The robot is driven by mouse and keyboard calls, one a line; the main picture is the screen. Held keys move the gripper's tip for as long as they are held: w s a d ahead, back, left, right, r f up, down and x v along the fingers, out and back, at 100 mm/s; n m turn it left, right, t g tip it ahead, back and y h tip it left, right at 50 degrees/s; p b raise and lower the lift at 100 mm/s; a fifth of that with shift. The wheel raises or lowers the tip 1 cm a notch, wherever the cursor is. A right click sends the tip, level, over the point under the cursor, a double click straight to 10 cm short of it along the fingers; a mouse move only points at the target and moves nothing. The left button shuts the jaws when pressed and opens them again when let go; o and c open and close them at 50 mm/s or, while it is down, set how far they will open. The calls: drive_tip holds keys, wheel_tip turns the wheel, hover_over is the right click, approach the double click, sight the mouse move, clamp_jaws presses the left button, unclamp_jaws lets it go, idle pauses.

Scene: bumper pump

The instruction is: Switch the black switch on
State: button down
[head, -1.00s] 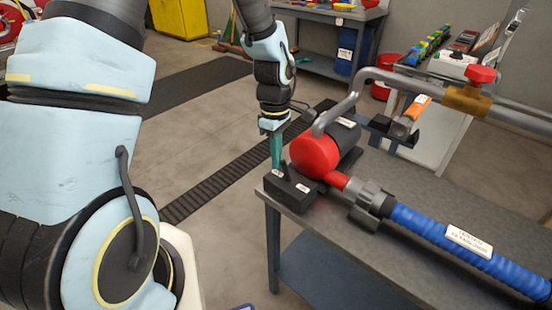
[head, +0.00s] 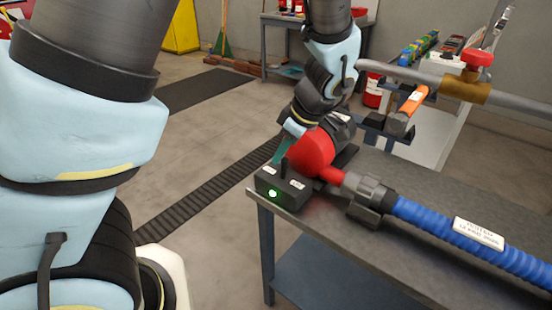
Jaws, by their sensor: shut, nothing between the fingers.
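The black switch box (head: 284,190) sits on the near left corner of the grey workbench. A round green light (head: 272,194) glows on its front face. Its small black lever (head: 284,165) stands up from the top, between two white labels. My gripper (head: 278,157) comes down from above and is tilted. Its teal fingers are shut and empty, just behind and left of the lever. I cannot tell whether they touch it. The fingertips are partly hidden behind the box and lever.
A red pump end (head: 312,150) stands right behind the switch, close to my wrist. A blue hose (head: 470,238) runs along the grey workbench (head: 330,235) to the right. A grey pipe with a red-handled valve (head: 470,75) crosses above. Floor left of the bench is open.

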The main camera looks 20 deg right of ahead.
drive_tip(key=shift+s+d+f+t+y+b, duration=0.1)
drive_tip(key=shift+s+d+t+y+b, duration=0.2)
drive_tip(key=shift+s+t, duration=0.2)
drive_tip(key=shift+w+a, duration=0.1)
drive_tip(key=shift+w, duration=0.05)
drive_tip(key=shift+r, duration=0.2)
drive_tip(key=shift+r+p, duration=0.7)
drive_tip(key=shift+r, duration=0.05)
